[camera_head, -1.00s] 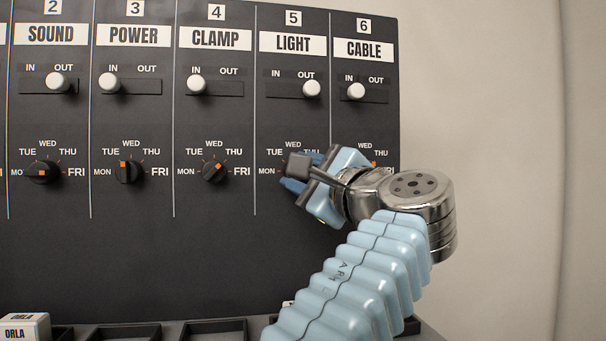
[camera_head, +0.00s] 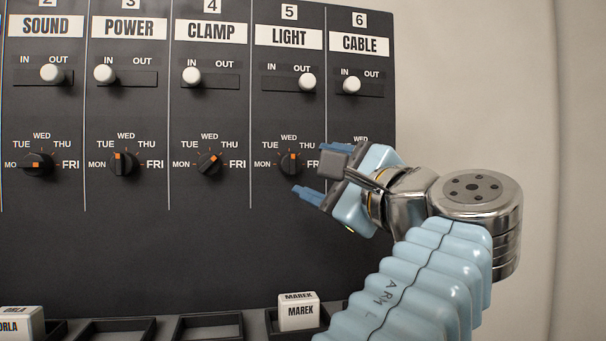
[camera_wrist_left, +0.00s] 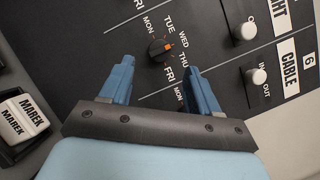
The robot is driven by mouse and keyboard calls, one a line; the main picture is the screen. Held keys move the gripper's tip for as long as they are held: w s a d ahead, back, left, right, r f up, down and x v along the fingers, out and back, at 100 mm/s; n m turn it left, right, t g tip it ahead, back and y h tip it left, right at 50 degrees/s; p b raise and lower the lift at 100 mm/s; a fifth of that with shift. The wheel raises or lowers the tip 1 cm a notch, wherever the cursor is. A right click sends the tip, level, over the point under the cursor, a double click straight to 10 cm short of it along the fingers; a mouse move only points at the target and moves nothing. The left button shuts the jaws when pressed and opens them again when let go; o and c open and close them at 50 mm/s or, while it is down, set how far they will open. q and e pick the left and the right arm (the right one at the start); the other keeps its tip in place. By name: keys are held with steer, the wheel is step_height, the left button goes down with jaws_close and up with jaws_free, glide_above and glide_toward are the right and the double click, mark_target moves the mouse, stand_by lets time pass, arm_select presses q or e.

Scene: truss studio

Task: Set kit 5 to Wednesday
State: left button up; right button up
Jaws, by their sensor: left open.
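The kit 5 LIGHT dial (camera_head: 290,163) is a dark round knob on the black panel. Its orange mark points up at WED; in the left wrist view the dial (camera_wrist_left: 160,49) also has its mark toward WED. My left gripper (camera_head: 313,171) is open and empty, to the right of the dial and apart from it. In the left wrist view its two blue fingers (camera_wrist_left: 158,75) stand apart, with the dial beyond the gap between them. The kit 5 slider (camera_head: 307,82) sits at OUT. My right gripper is not in view.
Dials for SOUND (camera_head: 38,163), POWER (camera_head: 123,163) and CLAMP (camera_head: 208,164) line up to the left. My left arm covers most of the CABLE dial area. A white MAREK block (camera_head: 299,312) stands in a tray below. The panel between dials and trays is clear.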

arm_select(q)
steer(key=v, duration=0.7)
steer(key=shift+s+d, duration=0.25)
steer(key=shift+s, duration=0.05)
steer(key=shift+f, duration=0.1)
